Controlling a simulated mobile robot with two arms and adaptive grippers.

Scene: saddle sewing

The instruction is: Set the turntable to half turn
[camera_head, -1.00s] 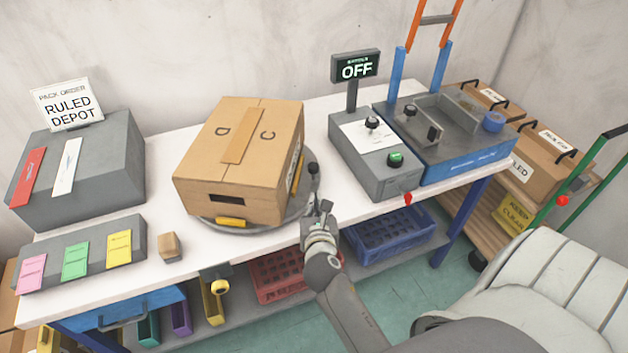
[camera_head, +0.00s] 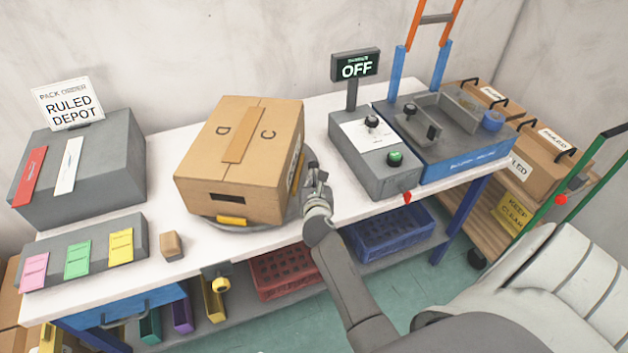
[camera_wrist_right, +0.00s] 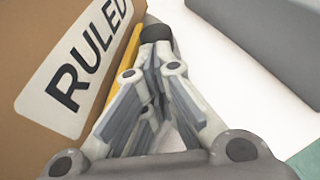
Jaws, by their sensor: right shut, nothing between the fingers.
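The turntable (camera_head: 208,222) is a grey disc on the white table with a large cardboard box (camera_head: 235,170) on it. A yellow tab (camera_head: 233,221) shows at the disc's front edge. A dark knob (camera_head: 308,154) stands at its right side, partly hidden behind my right gripper (camera_head: 315,172). That gripper is shut and empty, just right of the box. In the right wrist view, the shut fingers (camera_wrist_right: 152,75) point at a dark rounded knob (camera_wrist_right: 155,33), beside the box's RULED label (camera_wrist_right: 75,65). I cannot tell whether they touch the knob. My left gripper is not in view.
A grey control box (camera_head: 375,160) with a green button and an OFF display (camera_head: 356,67) stands right of the turntable. A small wooden block (camera_head: 171,244) lies near the front edge. The white table (camera_head: 330,125) is bare behind the knob.

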